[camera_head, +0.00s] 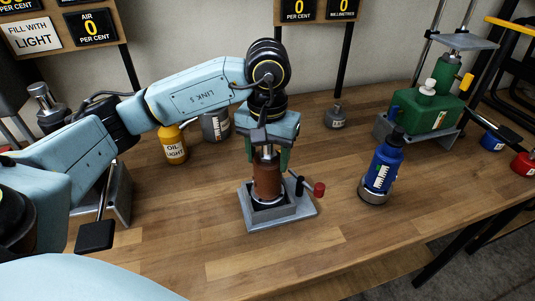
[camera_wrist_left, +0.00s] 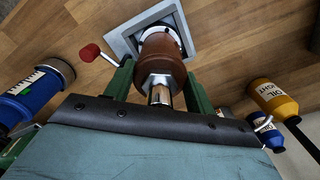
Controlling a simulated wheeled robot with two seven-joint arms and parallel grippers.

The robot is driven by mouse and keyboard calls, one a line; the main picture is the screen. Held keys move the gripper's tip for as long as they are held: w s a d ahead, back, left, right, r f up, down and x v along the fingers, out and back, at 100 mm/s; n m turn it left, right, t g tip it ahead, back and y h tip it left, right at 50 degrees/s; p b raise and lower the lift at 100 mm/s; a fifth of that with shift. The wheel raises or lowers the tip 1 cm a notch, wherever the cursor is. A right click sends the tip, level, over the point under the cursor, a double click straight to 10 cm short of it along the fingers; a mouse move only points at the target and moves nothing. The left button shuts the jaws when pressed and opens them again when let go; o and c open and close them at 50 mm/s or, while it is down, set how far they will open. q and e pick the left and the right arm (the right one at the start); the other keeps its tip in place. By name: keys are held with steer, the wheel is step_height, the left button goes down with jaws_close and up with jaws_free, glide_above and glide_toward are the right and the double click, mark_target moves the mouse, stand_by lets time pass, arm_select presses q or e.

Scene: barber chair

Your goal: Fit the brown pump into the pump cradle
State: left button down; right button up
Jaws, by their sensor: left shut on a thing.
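The brown pump (camera_head: 267,182) stands upright with a silver neck on top; it also shows in the left wrist view (camera_wrist_left: 164,60). I cannot tell whether the pump is fully seated. A lever with a red knob (camera_head: 319,189) sticks out at the cradle's right. My left gripper (camera_head: 267,158) points down over the pump, its green fingers on either side of the pump's upper part and shut on it. My right gripper is not in view.
A blue bottle (camera_head: 381,170) stands right of the cradle. A yellow oil bottle (camera_head: 174,146) and a grey can (camera_head: 215,126) stand behind left. A green machine (camera_head: 428,108) is at the back right. The table front (camera_head: 230,258) is clear.

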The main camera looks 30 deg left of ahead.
arm_select(q)
steer(key=c, duration=0.6)
jaws_free()
steer(key=shift+r, duration=0.1)
steer(key=shift+o, duration=0.8)
step_height(320, 180, up, 13)
steer(key=shift+r+p, duration=0.15)
steer(key=shift+p, duration=0.75)
